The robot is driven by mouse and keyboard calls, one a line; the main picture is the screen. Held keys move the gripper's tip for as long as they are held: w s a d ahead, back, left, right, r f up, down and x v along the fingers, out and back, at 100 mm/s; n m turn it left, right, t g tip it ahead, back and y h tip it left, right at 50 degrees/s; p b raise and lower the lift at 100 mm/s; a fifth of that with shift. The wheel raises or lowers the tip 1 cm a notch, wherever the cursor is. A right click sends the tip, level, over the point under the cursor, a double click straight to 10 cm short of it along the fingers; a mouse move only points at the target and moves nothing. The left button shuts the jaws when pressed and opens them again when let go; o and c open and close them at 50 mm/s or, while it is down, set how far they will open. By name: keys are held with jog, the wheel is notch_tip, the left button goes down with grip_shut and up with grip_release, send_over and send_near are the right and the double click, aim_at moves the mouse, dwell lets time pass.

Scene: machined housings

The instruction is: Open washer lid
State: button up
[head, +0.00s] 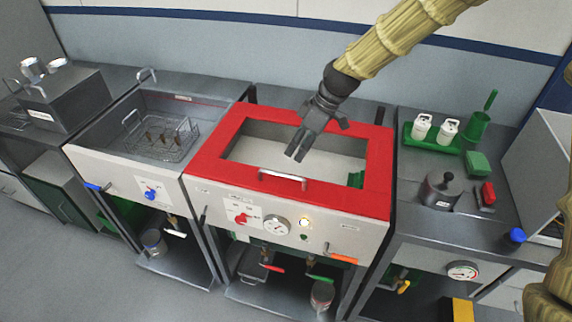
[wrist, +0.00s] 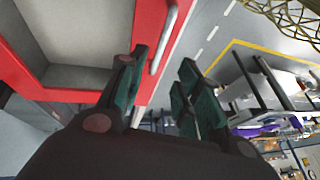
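The washer (head: 240,195) stands in the middle of the head view, with a red frame-shaped lid (head: 215,148) lying flat on top. A pale grey basin (head: 262,140) shows through the frame's middle; I cannot tell whether a clear pane covers it. A silver bar handle (head: 283,178) sits on the lid's front edge. My gripper (head: 294,155) points down above the lid, just behind the handle in the picture. In the wrist view my gripper (wrist: 160,90) is open and empty, and the handle (wrist: 166,38) lies beyond the fingertips, apparently apart from them.
A sink with a wire basket (head: 162,138) is on the left. A bench on the right holds a green tray (head: 432,142) with white bottles, a dark canister (head: 440,190) and a red block (head: 488,194). A gauge and red knob are on the washer's front. The floor in front is clear.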

jog(key=p+x, duration=0.3)
jog(key=x, duration=0.6)
grip_shut()
